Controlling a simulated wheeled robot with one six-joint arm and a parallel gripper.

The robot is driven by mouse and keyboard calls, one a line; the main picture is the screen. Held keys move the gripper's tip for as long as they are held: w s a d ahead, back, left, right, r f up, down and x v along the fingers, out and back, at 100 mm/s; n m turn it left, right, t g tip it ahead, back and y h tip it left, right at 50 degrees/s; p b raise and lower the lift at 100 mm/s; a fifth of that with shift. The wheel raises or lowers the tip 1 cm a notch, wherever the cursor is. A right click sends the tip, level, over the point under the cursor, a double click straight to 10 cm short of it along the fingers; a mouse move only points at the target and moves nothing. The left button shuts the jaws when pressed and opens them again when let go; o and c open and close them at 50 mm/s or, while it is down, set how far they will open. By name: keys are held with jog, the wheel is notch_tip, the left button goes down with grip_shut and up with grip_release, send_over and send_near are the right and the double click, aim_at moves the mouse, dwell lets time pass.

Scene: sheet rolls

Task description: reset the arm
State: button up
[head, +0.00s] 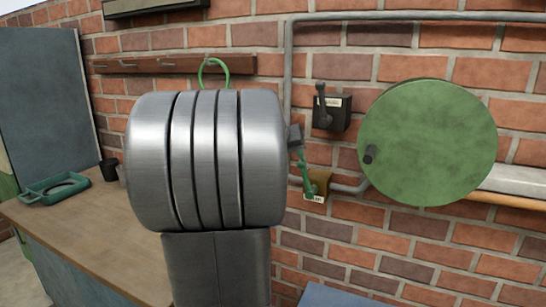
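My gripper is not in view. A large brushed-metal cylinder with dark grooves, on a grey upright, fills the middle of the head view; it looks like part of my own arm, close to the camera. It hides part of the wall and bench behind it. No object in a grip can be seen.
A green wheel (428,142) with a dark knob is on the brick wall at right. Left of it are a dark lever box (330,115) and a brass box (317,187) with a green lever. A wooden bench (100,232) at left bears a green tray (42,196) and a dark cup (109,170).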

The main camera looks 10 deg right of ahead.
aim_at(303, 176)
jog(key=b+x, duration=0.1)
jog(key=x, duration=1.2)
jog(key=shift+w+d+f, duration=0.1)
jog(key=shift+w+d, duration=0.05)
jog(key=shift+w+d+f, duration=0.1)
jog(key=shift+f, duration=0.15)
jog(key=shift+w+a+n+g+h, duration=0.15)
jog(key=shift+a+n+g+h, duration=0.15)
jog(key=shift+a+h, duration=0.25)
dwell(0.9)
jog(key=shift+r, duration=0.15)
dwell(0.4)
